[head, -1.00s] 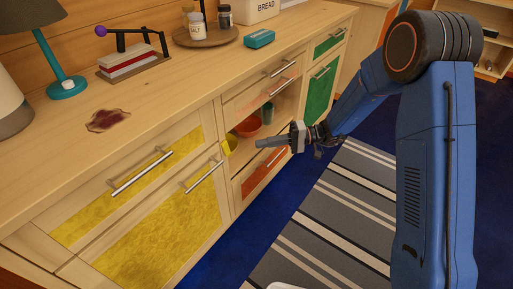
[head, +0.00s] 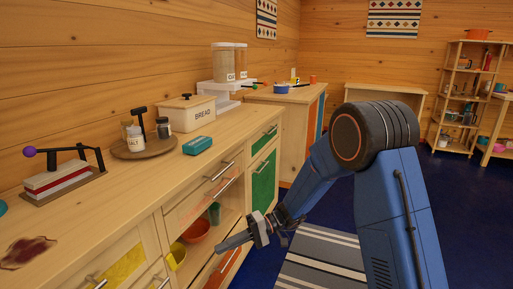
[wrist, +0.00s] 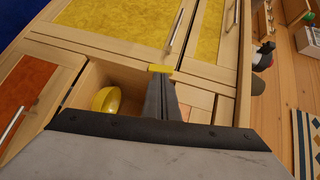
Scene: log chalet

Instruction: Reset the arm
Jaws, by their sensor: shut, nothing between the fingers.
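My gripper (head: 236,240) is in front of the open compartment of the wooden counter (head: 133,186) in the head view, with my arm reaching down and to the left. Its fingers are together and hold nothing. In the wrist view the closed fingers (wrist: 164,98) point toward the cabinet front, beside the open compartment. A yellow bowl (wrist: 107,100) lies inside that compartment; it also shows in the head view (head: 177,256). An orange-red bowl (head: 197,231) and a green cup (head: 214,213) are in there too.
A striped rug (head: 318,262) lies on the blue floor. Shelves (head: 461,95) stand at the back right.

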